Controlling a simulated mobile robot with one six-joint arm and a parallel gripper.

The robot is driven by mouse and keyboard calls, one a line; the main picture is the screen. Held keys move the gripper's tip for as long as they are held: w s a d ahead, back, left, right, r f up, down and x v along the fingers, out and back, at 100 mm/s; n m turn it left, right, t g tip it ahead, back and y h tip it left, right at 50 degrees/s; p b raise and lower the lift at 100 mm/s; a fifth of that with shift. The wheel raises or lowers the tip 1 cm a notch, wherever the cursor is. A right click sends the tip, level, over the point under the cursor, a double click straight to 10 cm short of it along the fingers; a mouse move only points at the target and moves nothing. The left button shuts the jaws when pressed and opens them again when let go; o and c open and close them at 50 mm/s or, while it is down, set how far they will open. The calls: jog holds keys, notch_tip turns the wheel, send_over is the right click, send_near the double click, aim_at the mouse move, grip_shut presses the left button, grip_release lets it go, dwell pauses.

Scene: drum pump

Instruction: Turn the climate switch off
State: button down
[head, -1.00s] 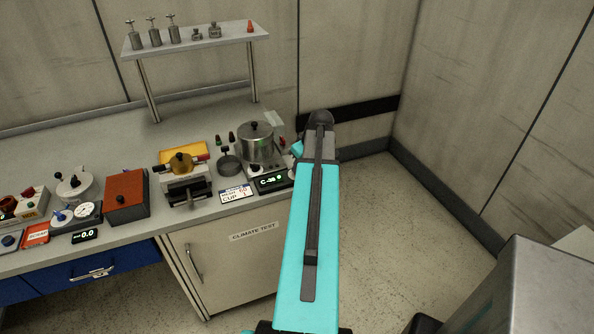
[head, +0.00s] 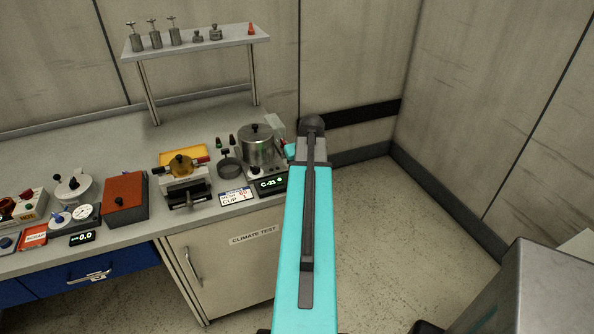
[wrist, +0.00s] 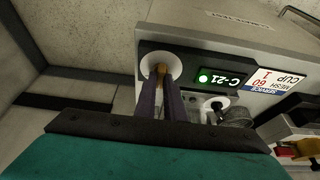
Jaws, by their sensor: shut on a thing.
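The climate switch (wrist: 160,68) shows in the wrist view as a small brown lever on a round white plate, at the end of a dark panel. My gripper (wrist: 162,84) has its two dark fingers closed around the lever. Beside it on the panel, the climate display (wrist: 222,78) reads C-21 with a green light lit. The display also shows in the head view (head: 270,183), at the right end of the bench. There my arm hides the switch and my fingers.
A lidded metal pot (head: 257,148) stands behind the display. A black knob on a white disc (wrist: 217,104) is close to my fingers. A service card (head: 235,197) lies left of the display.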

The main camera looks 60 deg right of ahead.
jog(key=shift+a, duration=0.1)
jog(key=c, duration=1.8)
grip_release()
jog(key=shift+c, duration=0.2)
jog(key=b+v, duration=0.3)
jog(key=v, duration=1)
jog(key=shift+r, duration=0.4)
jog(key=shift+s, duration=0.15)
